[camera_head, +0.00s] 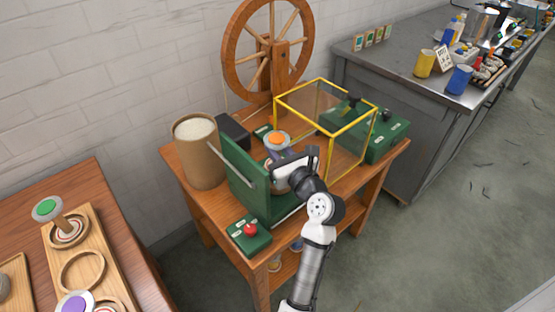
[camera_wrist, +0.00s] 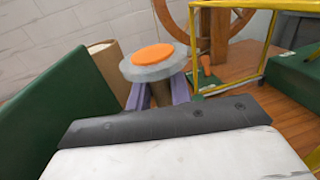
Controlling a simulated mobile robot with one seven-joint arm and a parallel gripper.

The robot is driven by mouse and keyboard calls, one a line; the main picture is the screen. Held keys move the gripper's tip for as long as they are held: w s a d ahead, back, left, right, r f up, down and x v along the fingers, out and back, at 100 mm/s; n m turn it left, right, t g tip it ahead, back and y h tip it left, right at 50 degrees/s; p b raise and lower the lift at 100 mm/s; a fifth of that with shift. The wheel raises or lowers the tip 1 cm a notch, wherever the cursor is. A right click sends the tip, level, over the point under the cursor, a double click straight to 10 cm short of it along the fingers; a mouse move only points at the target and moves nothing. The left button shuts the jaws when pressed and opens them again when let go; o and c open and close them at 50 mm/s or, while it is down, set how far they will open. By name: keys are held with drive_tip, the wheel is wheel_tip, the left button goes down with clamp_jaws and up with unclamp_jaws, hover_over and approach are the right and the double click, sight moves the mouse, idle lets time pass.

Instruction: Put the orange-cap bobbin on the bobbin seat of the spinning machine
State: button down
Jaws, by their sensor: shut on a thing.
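The orange-cap bobbin (camera_head: 277,139) is upright over the spinning machine's wooden table, just right of the green upright panel (camera_head: 246,182). In the wrist view, the bobbin's orange cap and grey rim (camera_wrist: 153,58) stand above my gripper. My gripper (camera_head: 283,158) is shut on its shaft, and the purple fingers (camera_wrist: 160,94) show on both sides below the rim. The bobbin's lower end and the bobbin seat are largely hidden behind my gripper and the panel. I cannot tell whether the bobbin touches the seat.
A yellow-framed clear box (camera_head: 341,128) stands close right of my gripper. A spinning wheel (camera_head: 268,48) and a tan drum of wool (camera_head: 200,150) stand behind. A green box with a red button (camera_head: 249,233) is in front. A tray (camera_head: 100,240) with green-cap (camera_head: 47,208) and purple-cap (camera_head: 75,303) bobbins lies left.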

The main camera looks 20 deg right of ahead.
drive_tip(key=shift+f, duration=1.8)
drive_tip(key=c, duration=1.3)
unclamp_jaws()
drive_tip(key=shift+f, duration=0.15)
drive_tip(key=shift+o, duration=0.2)
drive_tip(key=shift+r, duration=0.2)
drive_tip(key=s+d+b, duration=0.1)
drive_tip(key=s+b, duration=0.1)
drive_tip(key=s, duration=1)
drive_tip(key=shift+d, duration=0.4)
